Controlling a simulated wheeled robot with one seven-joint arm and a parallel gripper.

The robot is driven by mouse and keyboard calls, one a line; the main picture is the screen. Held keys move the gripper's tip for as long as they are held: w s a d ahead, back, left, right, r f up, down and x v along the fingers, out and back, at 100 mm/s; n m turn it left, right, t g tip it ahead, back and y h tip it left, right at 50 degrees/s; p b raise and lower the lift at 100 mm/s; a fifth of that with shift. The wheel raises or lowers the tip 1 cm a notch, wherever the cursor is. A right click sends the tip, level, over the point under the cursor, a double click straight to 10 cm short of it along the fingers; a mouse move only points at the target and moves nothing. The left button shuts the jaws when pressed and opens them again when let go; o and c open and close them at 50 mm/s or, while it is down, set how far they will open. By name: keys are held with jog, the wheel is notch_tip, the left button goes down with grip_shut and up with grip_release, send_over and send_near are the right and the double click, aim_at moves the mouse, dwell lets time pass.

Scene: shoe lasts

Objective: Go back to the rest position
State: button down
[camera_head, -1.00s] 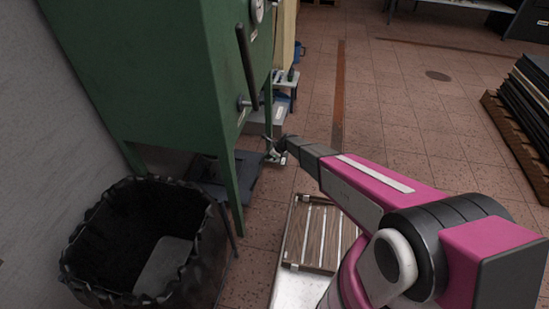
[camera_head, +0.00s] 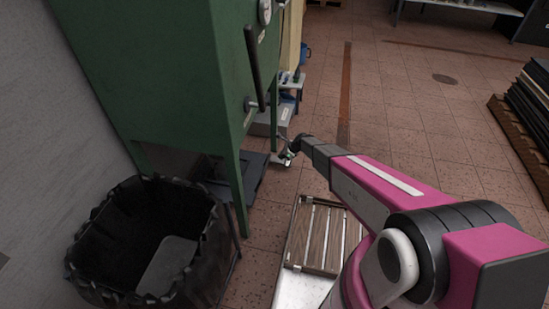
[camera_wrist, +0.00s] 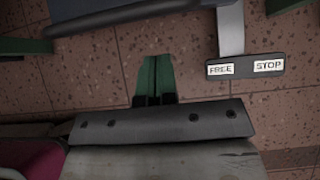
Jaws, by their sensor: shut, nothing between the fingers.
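My gripper (camera_head: 287,156) shows small at the far end of my outstretched pink arm in the head view, low over the floor near the right front leg of the green machine. In the wrist view my gripper's green fingers (camera_wrist: 154,78) are together, with nothing between them. The tiled floor shows around them.
The green machine (camera_head: 165,70) stands at left, with a black-lined bin (camera_head: 90,255) in front of it. A slatted wooden rack (camera_head: 320,235) lies below my arm. Dark stacked sheets (camera_head: 525,115) stand at right. A pedal plate marked FREE and STOP (camera_wrist: 245,67) is near the fingers. Open floor lies beyond.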

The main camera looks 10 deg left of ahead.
jog(key=v, duration=0.8)
jog(key=s+d+r+n+h, duration=0.2)
jog(key=s+d+r+n, duration=0.4)
jog(key=d, duration=0.5)
jog(key=s+d+r+n+h, duration=0.3)
jog(key=s+d+r+n, duration=0.3)
jog(key=d+r, duration=0.5)
jog(key=s+d+r+n+h, duration=0.2)
jog(key=s+d+r+n, duration=0.4)
jog(key=s+d+r, duration=0.3)
jog(key=s+d, duration=0.1)
jog(key=d, duration=0.2)
jog(key=shift+d+h, duration=0.4)
